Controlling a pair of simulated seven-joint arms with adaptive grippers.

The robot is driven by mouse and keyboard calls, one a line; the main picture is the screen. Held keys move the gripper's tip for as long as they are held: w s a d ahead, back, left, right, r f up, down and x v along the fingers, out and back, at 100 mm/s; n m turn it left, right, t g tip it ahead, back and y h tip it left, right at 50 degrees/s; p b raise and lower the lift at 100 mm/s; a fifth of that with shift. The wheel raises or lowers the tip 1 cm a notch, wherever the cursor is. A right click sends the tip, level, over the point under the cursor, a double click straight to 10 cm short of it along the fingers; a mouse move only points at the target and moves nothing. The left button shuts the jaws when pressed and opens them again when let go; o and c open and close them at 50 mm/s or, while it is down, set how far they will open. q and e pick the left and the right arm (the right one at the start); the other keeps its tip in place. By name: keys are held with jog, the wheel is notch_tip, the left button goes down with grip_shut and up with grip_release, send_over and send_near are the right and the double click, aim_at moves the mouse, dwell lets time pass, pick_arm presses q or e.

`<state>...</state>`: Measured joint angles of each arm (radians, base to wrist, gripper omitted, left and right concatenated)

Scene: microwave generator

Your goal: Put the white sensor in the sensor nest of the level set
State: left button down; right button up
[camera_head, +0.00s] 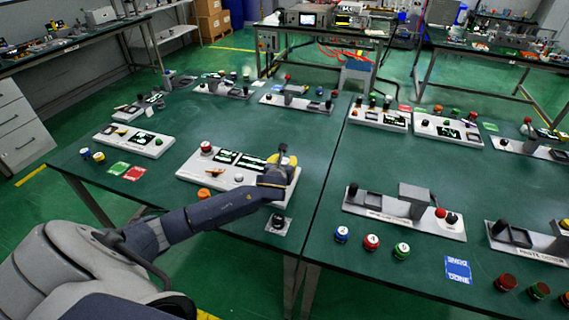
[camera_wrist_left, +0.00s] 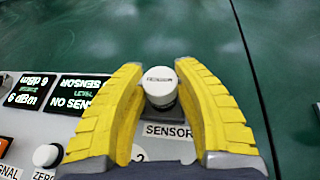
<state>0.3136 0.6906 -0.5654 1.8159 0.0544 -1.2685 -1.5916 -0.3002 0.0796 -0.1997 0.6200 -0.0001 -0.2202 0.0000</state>
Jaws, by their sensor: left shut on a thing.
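My left gripper (camera_head: 281,161) is over the panel's right end. Its yellow fingers (camera_wrist_left: 161,72) are shut on the white sensor (camera_wrist_left: 160,93), a short cylinder with a pale round top. The sensor stands roughly upright just behind the SENSOR label. The nest is hidden under it, and I cannot tell whether it is seated. My right gripper is not in view.
A small plate with a dark knob (camera_head: 278,222) lies at the table's front edge, near my left forearm.

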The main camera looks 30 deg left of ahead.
pick_arm(q)
jog(key=shift+f, duration=0.2)
jog(key=shift+f, duration=0.15)
jog(key=c, duration=1)
grip_release()
jog(key=shift+s+d+r, duration=0.1)
jog(key=shift+s+r, duration=0.05)
jog(key=shift+r, duration=0.05)
jog(key=v, duration=1.1)
jog(key=shift+s+d+r, duration=0.1)
jog(key=shift+s+r, duration=0.05)
jog(key=shift+s, duration=0.1)
